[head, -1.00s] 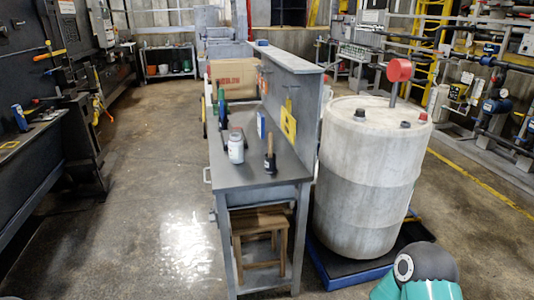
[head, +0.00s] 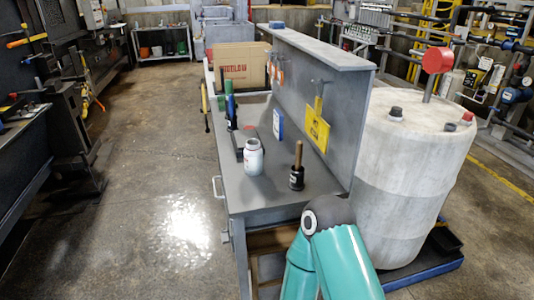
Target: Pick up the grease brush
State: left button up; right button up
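What looks like the grease brush (head: 298,160) stands upright on the grey workbench (head: 262,197), near its front right corner. I cannot see bristles. A white jar (head: 253,158) stands to its left, apart from it. Neither of my grippers is in view. Only a teal section of one of my arms shows at the bottom, in front of the bench's right front corner.
The bench's upright back panel (head: 345,105) rises behind the brush, with a yellow tag (head: 317,130) hanging on it. Dark and green bottles and a cardboard box (head: 239,64) stand farther back. A large pale drum (head: 413,165) stands right of the panel. The floor at left is clear.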

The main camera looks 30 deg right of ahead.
aim_at(299, 144)
jog(key=z, duration=0.15)
jog(key=i, duration=0.85)
jog(key=z, duration=0.65)
